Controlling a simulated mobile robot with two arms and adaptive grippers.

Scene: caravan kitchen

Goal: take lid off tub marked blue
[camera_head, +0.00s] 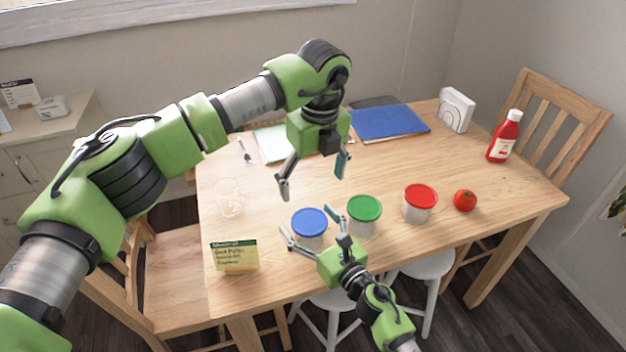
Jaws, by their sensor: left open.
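The tub with the blue lid (309,222) stands upright near the front edge of the table, its lid on. My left gripper (313,180) is open and empty, pointing down above and behind the blue lid. My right gripper (310,230) is low at the front of this tub, with one finger on its left side and one on its right. I cannot tell whether those fingers touch the tub. They hide part of its lower body.
Tubs with a green lid (364,208) and a red lid (420,196) stand to the right, then a tomato (465,200) and a ketchup bottle (505,137). A glass (229,197) and a small sign (234,256) are left. A blue folder (390,122) lies behind.

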